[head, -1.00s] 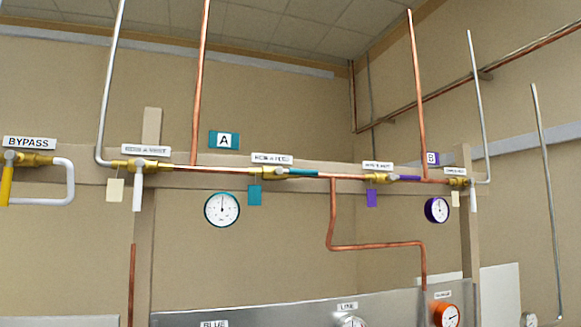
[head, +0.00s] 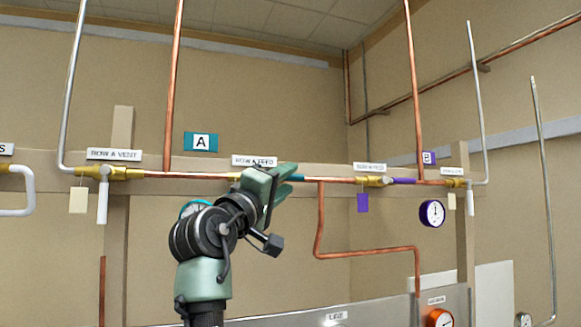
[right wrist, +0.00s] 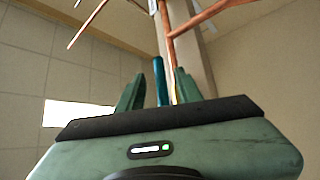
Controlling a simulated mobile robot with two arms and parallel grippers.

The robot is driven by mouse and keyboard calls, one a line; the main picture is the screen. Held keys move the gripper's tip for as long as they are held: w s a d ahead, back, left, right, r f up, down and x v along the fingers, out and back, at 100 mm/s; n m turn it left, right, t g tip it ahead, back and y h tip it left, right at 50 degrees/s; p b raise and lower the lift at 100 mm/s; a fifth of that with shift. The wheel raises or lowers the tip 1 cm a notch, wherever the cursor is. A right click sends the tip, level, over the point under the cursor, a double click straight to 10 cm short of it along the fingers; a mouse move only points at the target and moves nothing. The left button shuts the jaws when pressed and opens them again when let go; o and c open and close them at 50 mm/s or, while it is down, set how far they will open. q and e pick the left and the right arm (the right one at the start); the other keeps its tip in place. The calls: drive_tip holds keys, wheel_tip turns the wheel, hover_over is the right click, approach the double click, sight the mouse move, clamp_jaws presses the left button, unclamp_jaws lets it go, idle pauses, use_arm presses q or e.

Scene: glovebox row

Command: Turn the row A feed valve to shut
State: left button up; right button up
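The row A feed valve sits on the copper line under its white label (head: 254,161). Its teal lever (head: 297,178) lies along the pipe, pointing right. My right gripper (head: 286,181) is raised in front of the valve and hides most of its brass body and the lever's near part. In the right wrist view, the gripper (right wrist: 160,88) is open, with the teal lever (right wrist: 159,75) showing between its fingers and a gap on either side. I cannot tell whether a finger touches it. My left gripper is not in view.
The row A vent valve (head: 112,173) with its white lever hanging down is to the left. The row B feed valve (head: 372,181) with a purple lever is to the right. A bent copper pipe (head: 318,225) drops beside my gripper. My arm partly hides the teal gauge (head: 193,207).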

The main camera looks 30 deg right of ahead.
drive_tip(key=shift+p+x, duration=0.45)
drive_tip(key=shift+x, duration=0.85)
drive_tip(key=shift+f, duration=0.1)
clamp_jaws()
idle(0.4)
